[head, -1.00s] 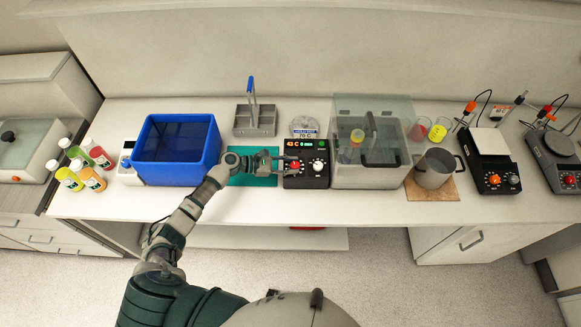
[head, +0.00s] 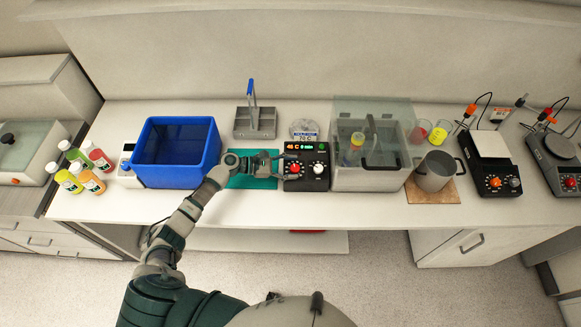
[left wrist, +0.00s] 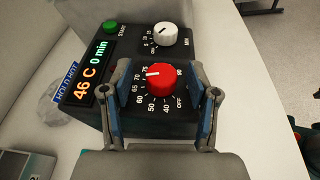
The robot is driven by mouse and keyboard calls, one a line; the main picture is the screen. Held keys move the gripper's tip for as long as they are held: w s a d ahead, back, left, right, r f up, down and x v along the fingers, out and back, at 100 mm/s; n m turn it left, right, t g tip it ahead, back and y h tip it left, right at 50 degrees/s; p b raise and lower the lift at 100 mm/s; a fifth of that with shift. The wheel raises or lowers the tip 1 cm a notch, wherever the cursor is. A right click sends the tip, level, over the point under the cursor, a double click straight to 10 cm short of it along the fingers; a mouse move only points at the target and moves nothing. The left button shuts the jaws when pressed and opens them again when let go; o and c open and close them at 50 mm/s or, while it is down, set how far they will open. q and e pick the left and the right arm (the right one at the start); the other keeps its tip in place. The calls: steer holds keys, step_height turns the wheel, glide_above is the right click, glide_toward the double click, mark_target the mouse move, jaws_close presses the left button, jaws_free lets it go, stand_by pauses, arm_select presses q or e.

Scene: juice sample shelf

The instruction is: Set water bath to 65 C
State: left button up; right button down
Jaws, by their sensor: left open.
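The water bath's black control box (head: 306,182) stands beside the clear-lidded bath (head: 370,178). Its display (left wrist: 92,75) reads 46 C and 0 min in the left wrist view. The red temperature knob (left wrist: 151,82) has a white pointer mark facing roughly the 70–75 side of its dial; the exact mark is unclear. A white MIN knob (left wrist: 164,34) and a green START button (left wrist: 110,27) are beyond it. My left gripper (head: 285,168) is open, its fingers (left wrist: 163,97) on either side of the red knob. Contact with the knob cannot be told. My right gripper is not in view.
A blue tub (head: 179,179) and a green mat (head: 250,183) lie left of the control box. A metal pot (head: 434,176) and hotplates (head: 493,177) are to the right. The front counter strip is clear.

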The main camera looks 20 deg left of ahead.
mark_target(291, 167)
arm_select(q)
step_height(291, 167, up, 9)
steer(key=shift+w+r, duration=0.1)
steer(key=shift+r, duration=0.1)
steer(key=shift+a, duration=0.1)
stand_by(0.4)
